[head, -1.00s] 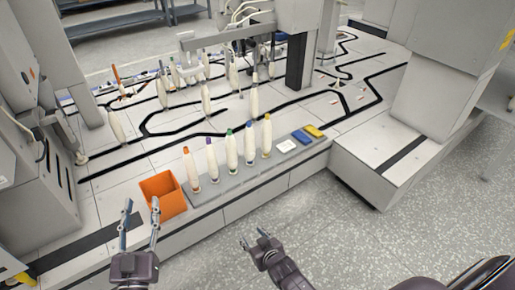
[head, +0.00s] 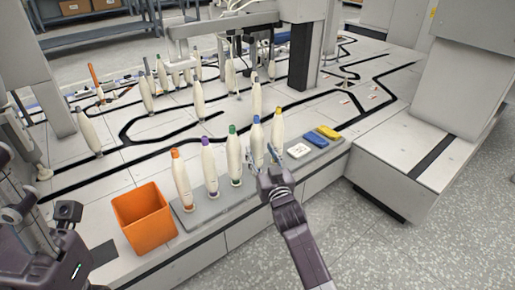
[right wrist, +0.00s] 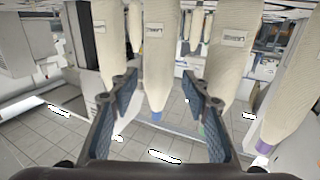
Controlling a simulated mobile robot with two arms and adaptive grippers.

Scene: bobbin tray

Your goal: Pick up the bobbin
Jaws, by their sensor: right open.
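Several cream bobbins with coloured tips stand upright in a row on a grey tray (head: 208,206) in the head view: orange (head: 183,180), purple (head: 210,168), green (head: 235,158), blue (head: 257,142) and yellow (head: 277,132). My right gripper (head: 263,160) is open, just in front of the blue-tipped bobbin. In the right wrist view, the blue-tipped bobbin (right wrist: 157,60) shows between the spread fingers (right wrist: 160,98); contact cannot be told. The green-tipped (right wrist: 228,65) and purple-tipped (right wrist: 292,90) bobbins are to its right. Only dark parts of my left arm show at the left edge; its fingers cannot be made out.
An orange open bin (head: 145,217) stands left of the row. White (head: 298,150), blue (head: 314,140) and yellow (head: 328,131) small blocks lie at the tray's right end. More bobbins hang or stand behind, near a machine frame. A large grey cabinet (head: 460,85) stands at right.

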